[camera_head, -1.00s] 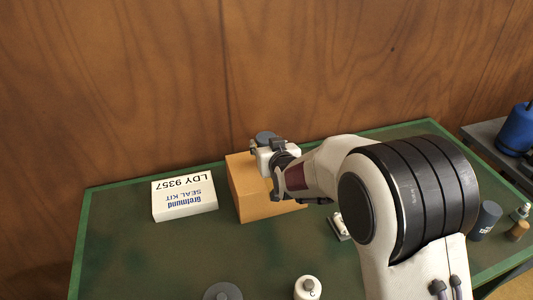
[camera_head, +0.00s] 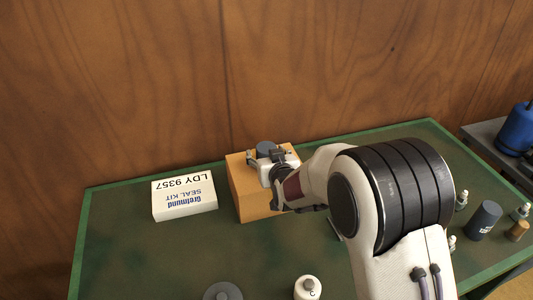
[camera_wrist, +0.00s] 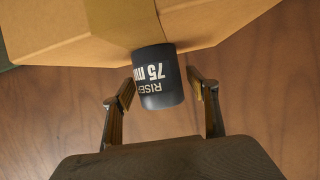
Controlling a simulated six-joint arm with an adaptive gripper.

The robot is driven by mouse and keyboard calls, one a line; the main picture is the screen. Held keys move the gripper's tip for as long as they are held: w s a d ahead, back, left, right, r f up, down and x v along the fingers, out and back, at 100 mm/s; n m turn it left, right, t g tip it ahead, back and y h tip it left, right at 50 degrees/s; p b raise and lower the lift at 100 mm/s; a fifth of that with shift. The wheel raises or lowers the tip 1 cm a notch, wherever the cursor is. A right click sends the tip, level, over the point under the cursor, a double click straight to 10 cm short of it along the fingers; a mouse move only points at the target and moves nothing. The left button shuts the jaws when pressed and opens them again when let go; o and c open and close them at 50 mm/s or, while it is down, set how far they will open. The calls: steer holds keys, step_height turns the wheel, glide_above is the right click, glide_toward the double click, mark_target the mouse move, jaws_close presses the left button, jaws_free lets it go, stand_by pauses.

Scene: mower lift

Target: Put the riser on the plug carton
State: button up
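The riser (camera_wrist: 158,78), a dark cylinder marked "RISER 75 mm", stands on top of a brown taped carton (camera_head: 245,192), which I take for the plug carton. In the head view the riser's dark round top (camera_head: 266,148) shows between my fingers. My gripper (camera_wrist: 162,78) is open around the riser, a finger on each side. A gap shows on the right; the left finger is very close to the riser, and whether it touches is unclear. The carton's right side is hidden behind my arm in the head view.
A white seal kit box (camera_head: 184,196) lies left of the carton. A white round item (camera_head: 308,288) and a grey disc (camera_head: 222,291) are at the front. A dark cylinder (camera_head: 484,221) and small parts stand right of my arm. The table's left front is clear.

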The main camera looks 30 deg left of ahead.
steer(key=shift+r, duration=0.2)
steer(key=v, duration=1.2)
stand_by(0.5)
stand_by(0.8)
steer(key=s+d+r+m+h, duration=0.1)
steer(key=d+r+h, duration=0.15)
steer(key=d, duration=0.55)
steer(key=s+d+r+m+g+h, duration=0.1)
steer(key=s+d+r+m, duration=0.15)
steer(key=d, duration=0.65)
steer(key=s+d+r+m+h, duration=0.1)
steer(key=d+r+h, duration=0.15)
steer(key=d, duration=0.55)
steer(key=s+d+m+g+h, duration=0.2)
steer(key=s+d+m+g, duration=0.1)
steer(key=s+d, duration=1.5)
steer(key=s, duration=0.3)
steer(key=shift+s+r+m+g+h, duration=0.3)
steer(key=shift+s+r+m+h, duration=0.05)
steer(key=shift+s+r+h, duration=0.05)
